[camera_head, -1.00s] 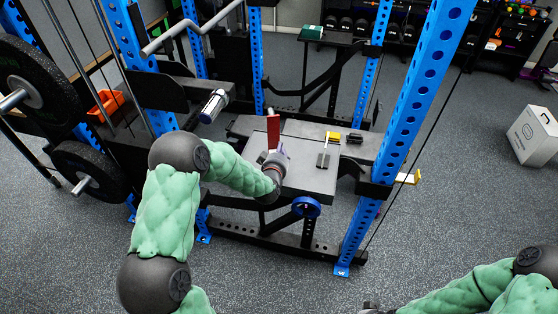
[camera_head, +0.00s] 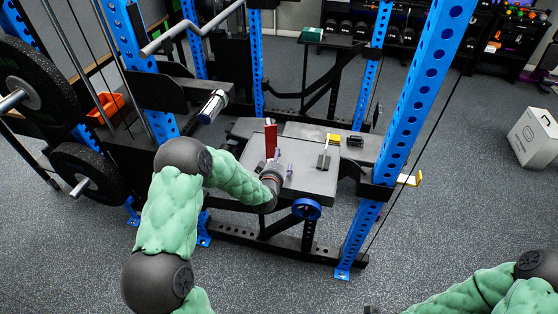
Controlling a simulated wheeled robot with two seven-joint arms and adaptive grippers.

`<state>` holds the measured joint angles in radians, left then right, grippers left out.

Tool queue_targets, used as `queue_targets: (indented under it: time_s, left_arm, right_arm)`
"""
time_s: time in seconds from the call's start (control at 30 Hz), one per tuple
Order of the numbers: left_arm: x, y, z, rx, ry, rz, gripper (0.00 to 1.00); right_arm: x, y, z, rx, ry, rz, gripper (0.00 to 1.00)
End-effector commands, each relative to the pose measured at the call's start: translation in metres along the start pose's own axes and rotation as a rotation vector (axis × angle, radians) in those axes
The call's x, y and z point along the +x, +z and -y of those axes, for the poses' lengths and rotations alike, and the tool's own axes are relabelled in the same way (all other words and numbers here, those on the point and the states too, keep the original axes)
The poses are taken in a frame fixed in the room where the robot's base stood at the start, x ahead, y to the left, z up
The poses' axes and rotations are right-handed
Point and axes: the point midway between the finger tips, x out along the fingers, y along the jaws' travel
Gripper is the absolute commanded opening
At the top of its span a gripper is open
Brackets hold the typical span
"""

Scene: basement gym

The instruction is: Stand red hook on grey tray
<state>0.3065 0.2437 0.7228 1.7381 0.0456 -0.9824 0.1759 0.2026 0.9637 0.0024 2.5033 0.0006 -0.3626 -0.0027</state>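The red hook (camera_head: 271,141) stands upright at the left back of a flat grey surface (camera_head: 312,184), which I take to be the grey tray. Its foot is partly hidden, so I cannot tell exactly how it rests. My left gripper (camera_head: 283,163) is just in front of the hook, at its lower right. Its two purple fingertips show apart, with nothing seen between them. Of my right gripper, only a small dark bit (camera_head: 371,310) shows at the bottom edge.
A dark block with a pale upright part (camera_head: 324,160) stands right of my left gripper. A yellow piece (camera_head: 333,137) and a black piece (camera_head: 355,140) lie behind it. Blue rack posts (camera_head: 405,105) flank the surface. A silver-and-dark cylinder (camera_head: 213,106) is at the left.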

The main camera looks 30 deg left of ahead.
Motion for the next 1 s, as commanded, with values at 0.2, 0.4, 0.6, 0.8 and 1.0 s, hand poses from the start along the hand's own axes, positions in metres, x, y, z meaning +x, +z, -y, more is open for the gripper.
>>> queue_targets:
  time_s: [0.2,0.4,0.6,0.8,1.0]
  left_arm:
    - [-0.001,0.0,0.0,0.0,0.0,0.0,0.79]
    - [-0.021,-0.002,-0.001,0.0,0.0,0.0,0.79]
    - [-0.061,-0.002,-0.001,0.001,0.0,0.0,0.79]
    - [-0.096,-0.002,-0.001,0.0,0.0,0.0,0.79]
    - [-0.116,-0.001,0.0,0.0,0.0,-0.001,0.79]
  right_arm:
    - [0.0,0.0,0.0,0.0,0.0,0.0,0.4]
    - [-0.005,0.0,0.002,0.0,0.0,0.0,0.4]
    - [-0.012,0.001,0.004,0.0,0.0,0.0,0.4]
    - [-0.017,0.001,0.006,0.0,0.0,0.0,0.4]
    - [-0.02,0.001,0.007,0.0,0.0,0.0,0.4]
